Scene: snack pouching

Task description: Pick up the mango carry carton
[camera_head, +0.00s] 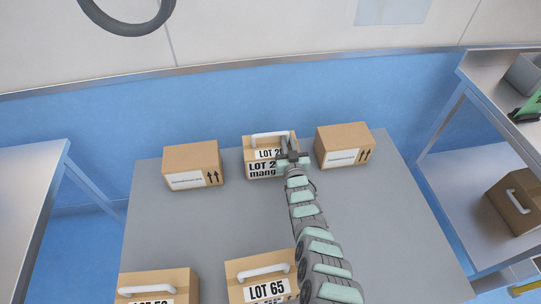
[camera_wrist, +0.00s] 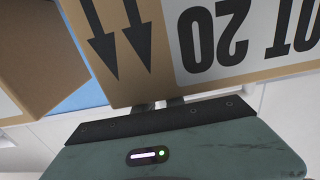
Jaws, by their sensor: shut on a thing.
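The mango carry carton (camera_head: 262,163) is a brown box at the back middle of the grey table, with a white handle on top. Its front label reads "LOT 2" and "mang", the rest hidden behind my gripper (camera_head: 290,150). My gripper is at the carton's right part and is shut on it; I cannot tell whether it holds the handle or another part. In the wrist view, the carton (camera_wrist: 160,85) fills the upper middle and right, with "LOT 20" upside down and two black arrows. The fingertips are mostly hidden there.
Plain cartons stand left (camera_head: 193,160) and right (camera_head: 343,143) of it. Two handled cartons, one at front left (camera_head: 160,280) and one marked LOT 65 (camera_head: 240,275), stand at the front. A metal shelf (camera_head: 460,200) is at right, a side table (camera_head: 25,190) at left.

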